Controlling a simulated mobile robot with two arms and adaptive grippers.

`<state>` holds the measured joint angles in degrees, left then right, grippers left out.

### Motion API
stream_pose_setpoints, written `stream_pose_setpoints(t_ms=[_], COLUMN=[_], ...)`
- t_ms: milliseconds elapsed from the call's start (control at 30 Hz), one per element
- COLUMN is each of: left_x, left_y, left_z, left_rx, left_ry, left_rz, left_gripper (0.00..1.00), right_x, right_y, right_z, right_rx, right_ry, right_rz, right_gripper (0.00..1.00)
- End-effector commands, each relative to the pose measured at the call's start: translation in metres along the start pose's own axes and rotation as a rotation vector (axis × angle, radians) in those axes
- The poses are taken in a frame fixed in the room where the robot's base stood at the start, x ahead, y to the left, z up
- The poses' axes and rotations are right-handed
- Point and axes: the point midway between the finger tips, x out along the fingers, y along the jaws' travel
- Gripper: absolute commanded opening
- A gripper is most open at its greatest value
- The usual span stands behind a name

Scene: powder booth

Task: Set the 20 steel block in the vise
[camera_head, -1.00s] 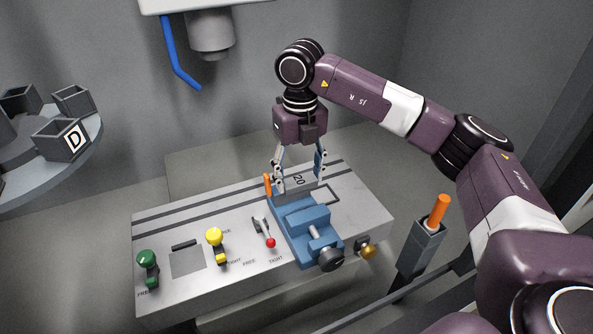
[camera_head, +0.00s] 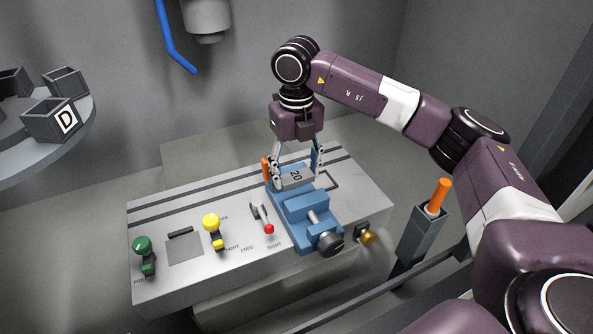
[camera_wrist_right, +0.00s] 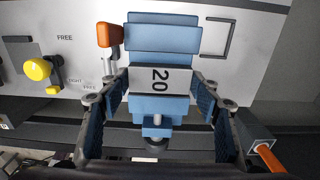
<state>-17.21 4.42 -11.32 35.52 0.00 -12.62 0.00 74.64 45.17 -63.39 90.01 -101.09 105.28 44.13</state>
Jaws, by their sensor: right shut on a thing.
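The 20 steel block (camera_head: 297,176), grey with a dark "20" on its top, is at the rear end of the blue vise (camera_head: 308,206). My right gripper (camera_head: 297,174) points down and is shut on the block, one finger on each side. In the right wrist view the block (camera_wrist_right: 160,80) lies over the vise (camera_wrist_right: 163,36) between the two fingers. I cannot tell whether the block's underside touches the vise. My left gripper is not in view.
A red-tipped lever (camera_head: 269,229) stands left of the vise, near the label TIGHT. Yellow (camera_head: 211,221) and green (camera_head: 142,244) knobs stand further left on the grey bench (camera_head: 190,285). An orange handle (camera_head: 265,170) stands close beside the left finger. A holder (camera_head: 423,234) stands right.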

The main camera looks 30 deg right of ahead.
Motion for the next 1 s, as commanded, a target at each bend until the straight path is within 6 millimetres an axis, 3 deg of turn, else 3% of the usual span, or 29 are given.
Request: stream_pose_setpoints(t_ms=[1000], left_x=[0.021], left_y=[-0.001], left_z=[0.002], left_rx=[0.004], left_ry=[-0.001], left_rz=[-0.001], left_gripper=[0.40], right_x=[0.029], right_y=[-0.001], right_z=[0.000], right_rx=[0.000], right_ry=[-0.001], right_rz=[0.001], right_gripper=[0.21])
